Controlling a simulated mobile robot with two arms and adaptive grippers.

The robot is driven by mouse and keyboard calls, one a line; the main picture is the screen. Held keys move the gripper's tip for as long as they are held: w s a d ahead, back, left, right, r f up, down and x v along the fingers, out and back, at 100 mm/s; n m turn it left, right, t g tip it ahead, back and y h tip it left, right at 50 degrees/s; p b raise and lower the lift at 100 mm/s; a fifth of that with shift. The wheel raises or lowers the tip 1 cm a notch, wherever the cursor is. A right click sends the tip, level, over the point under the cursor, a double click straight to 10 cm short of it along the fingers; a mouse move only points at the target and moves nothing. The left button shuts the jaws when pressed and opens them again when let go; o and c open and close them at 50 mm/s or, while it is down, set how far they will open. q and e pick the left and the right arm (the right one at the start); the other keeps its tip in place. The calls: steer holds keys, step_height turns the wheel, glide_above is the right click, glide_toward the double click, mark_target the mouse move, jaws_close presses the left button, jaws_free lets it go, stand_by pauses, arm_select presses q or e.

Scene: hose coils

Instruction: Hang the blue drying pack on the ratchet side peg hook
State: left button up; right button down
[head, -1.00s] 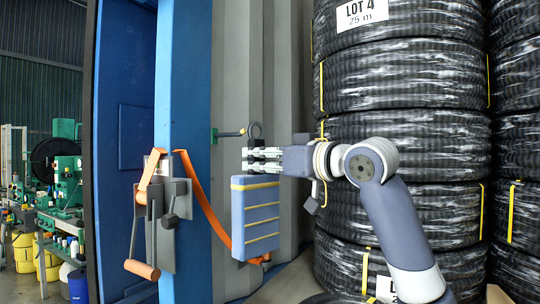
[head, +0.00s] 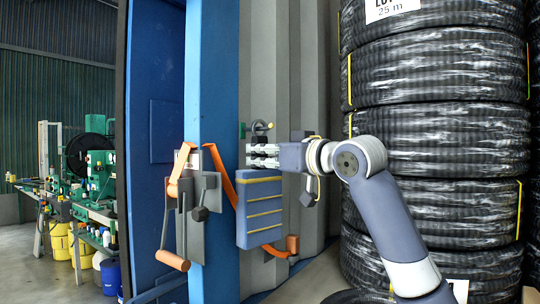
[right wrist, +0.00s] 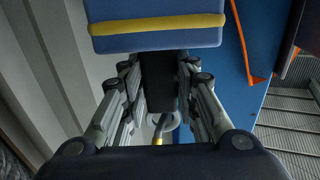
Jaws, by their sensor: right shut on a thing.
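The blue drying pack (head: 260,215), a slab with yellow bands, hangs upright below my right gripper (head: 262,156). The gripper is shut on the pack's dark top tab (right wrist: 157,85), which shows between the fingers in the right wrist view. The pack's banded body (right wrist: 155,28) is at the top there. The peg hook (head: 262,128), a dark peg with a ring-like end, sticks out from the grey wall just above the gripper in the head view. In the right wrist view its curved end (right wrist: 160,126) shows beyond the fingers; contact cannot be told. My left gripper is not in view.
A ratchet (head: 201,200) with orange strap and handle is on the blue post (head: 212,80), left of the pack. Wrapped black hose coils (head: 440,130) are stacked close to my right arm. Green machines (head: 95,180) stand far left.

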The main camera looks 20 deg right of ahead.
steer(key=shift+f, duration=0.25)
stand_by(0.4)
steer(key=c, duration=1.2)
jaws_free()
steer(key=shift+f, duration=0.1)
steer(key=shift+s, duration=0.15)
steer(key=shift+b+v, duration=0.85)
steer(key=shift+v, duration=1.05)
steer(key=shift+s+d, duration=0.1)
steer(key=shift+s, duration=0.05)
steer(key=v, duration=0.7)
steer(key=shift+s+d, duration=0.15)
steer(key=shift+s, duration=0.1)
